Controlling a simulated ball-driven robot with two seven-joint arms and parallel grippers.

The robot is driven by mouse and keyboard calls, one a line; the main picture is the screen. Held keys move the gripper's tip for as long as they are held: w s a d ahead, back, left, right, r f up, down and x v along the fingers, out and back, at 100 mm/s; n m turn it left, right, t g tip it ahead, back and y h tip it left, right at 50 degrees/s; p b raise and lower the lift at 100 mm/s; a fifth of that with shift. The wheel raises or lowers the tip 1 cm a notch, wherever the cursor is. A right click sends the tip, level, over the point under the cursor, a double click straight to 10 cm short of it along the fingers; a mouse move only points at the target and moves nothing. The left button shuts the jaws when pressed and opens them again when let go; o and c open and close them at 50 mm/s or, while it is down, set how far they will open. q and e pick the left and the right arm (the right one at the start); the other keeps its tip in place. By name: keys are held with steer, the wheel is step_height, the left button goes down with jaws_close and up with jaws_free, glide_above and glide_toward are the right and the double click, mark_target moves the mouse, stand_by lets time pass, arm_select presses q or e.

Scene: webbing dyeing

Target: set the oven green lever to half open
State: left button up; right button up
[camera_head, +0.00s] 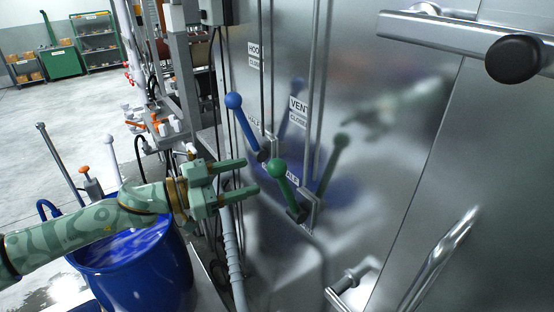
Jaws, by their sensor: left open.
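The green lever (287,187) sticks out from the oven's steel wall, tilted up and to the left from its pivot, with a rounded green knob at its tip. Its darker reflection shows in the steel to its right. My left gripper (252,178) is open and empty, its two fingers pointing right toward the green lever. The fingertips are just left of the knob in the picture; I cannot tell the exact depth gap. A blue lever (241,123) stands above and to the left of it. My right gripper is not in view.
A VENT sign (299,108) and a HOOD sign (254,53) are on the steel wall (360,110). A door bar with a black knob (514,59) juts out at upper right. A blue barrel (140,262) stands below my left arm. A grey hose (232,258) hangs below the gripper.

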mark_target(277, 168)
arm_select(q)
steer(key=p+x, duration=0.1)
steer(key=x, duration=0.7)
steer(key=shift+d, duration=0.15)
jaws_close()
steer(key=s+a+f+m+t+h+b, duration=0.1)
steer(key=s+a+f+h+b, duration=0.4)
steer(key=b, duration=1.3)
steer(key=shift+a+f+m+t+h, duration=0.3)
steer(key=shift+a+f+m+h, duration=0.4)
steer(key=shift+a+f, duration=0.4)
steer(key=shift+r, duration=0.15)
jaws_free()
